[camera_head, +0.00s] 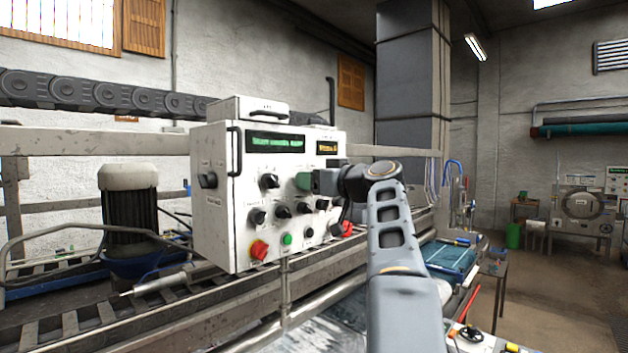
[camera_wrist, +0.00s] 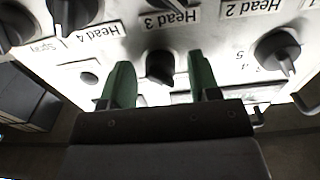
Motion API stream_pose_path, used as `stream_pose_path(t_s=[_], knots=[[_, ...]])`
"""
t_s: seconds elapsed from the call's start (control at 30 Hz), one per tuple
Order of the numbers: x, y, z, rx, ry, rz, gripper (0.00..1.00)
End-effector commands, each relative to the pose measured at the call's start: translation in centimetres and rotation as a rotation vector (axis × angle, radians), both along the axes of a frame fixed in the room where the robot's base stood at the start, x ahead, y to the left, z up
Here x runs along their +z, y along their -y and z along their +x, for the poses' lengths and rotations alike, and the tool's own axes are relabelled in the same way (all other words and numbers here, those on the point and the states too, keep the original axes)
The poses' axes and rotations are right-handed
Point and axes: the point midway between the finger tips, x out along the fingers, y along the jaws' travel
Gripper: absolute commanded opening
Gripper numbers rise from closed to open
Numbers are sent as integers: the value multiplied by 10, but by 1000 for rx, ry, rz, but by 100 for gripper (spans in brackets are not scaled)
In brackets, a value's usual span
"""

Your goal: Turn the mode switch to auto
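The white control box (camera_head: 218,228) carries several black rotary knobs, buttons and two lit displays. My gripper (camera_head: 304,181) is at the upper right of its front panel, green finger pads toward the panel. In the wrist view, the gripper (camera_wrist: 160,64) is open, with one finger on each side of a small black knob (camera_wrist: 160,68). Whether the fingers touch it I cannot tell. Its label is mostly hidden by the gripper, so I cannot confirm it is the mode switch. Another knob (camera_wrist: 278,52) with a number scale sits to its right.
Labelled knobs for the heads and spray, one (camera_wrist: 75,12) at the upper left, crowd the panel upside down. A red button (camera_head: 259,249) and green button (camera_head: 287,239) sit low on the box. A metal rail (camera_head: 310,262) runs below it.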

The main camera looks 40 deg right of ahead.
Motion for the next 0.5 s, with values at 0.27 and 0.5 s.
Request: stream_pose_path(t_s=[0.27, 0.5], knots=[[0, 0, 0, 0, 0, 0, 29], [0, 0, 0, 0, 0, 0, 8]])
